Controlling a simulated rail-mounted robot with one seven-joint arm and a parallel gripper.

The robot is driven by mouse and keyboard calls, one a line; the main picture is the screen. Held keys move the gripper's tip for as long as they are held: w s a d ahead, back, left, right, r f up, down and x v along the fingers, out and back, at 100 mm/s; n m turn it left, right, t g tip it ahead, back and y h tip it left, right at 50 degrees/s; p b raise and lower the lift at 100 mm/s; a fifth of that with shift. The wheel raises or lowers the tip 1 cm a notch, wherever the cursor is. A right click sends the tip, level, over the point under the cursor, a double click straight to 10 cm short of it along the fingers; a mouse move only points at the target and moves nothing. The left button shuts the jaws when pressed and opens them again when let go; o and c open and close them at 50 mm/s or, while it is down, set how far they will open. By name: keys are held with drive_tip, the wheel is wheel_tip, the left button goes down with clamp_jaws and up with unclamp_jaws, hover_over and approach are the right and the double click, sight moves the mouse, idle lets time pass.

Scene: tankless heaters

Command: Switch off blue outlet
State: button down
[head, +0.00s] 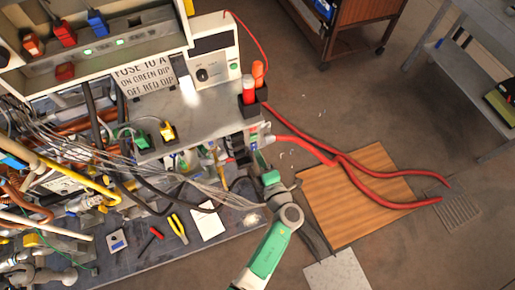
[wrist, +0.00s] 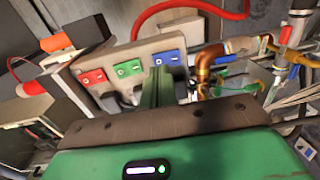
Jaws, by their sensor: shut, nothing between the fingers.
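The outlet panel (wrist: 135,65) is a pale box with a red outlet (wrist: 94,77), a green outlet (wrist: 128,68) and a blue outlet (wrist: 167,58) in a row. The blue outlet is rightmost, with small white marks on its face. I cannot tell its switch position. My gripper (wrist: 159,75) is shut and empty, with its green fingers pointing at the panel just below the blue outlet. I cannot tell whether they touch it. In the head view my gripper (head: 262,158) is beside the end of the bench, and the blue outlet is too small to make out clearly.
Copper and brass pipes (wrist: 208,65) and a red hose (wrist: 205,8) are close to the panel. In the head view a grey bench (head: 205,120) with cables stands to the left. Red hoses (head: 385,199) cross a wooden board (head: 345,220) on the floor at right.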

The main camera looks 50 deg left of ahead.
drive_tip(key=p+v, duration=0.1)
drive_tip(key=v, duration=1.1)
drive_tip(key=shift+p, duration=0.3)
drive_tip(key=shift+a+r, duration=0.1)
drive_tip(key=shift+r, duration=0.05)
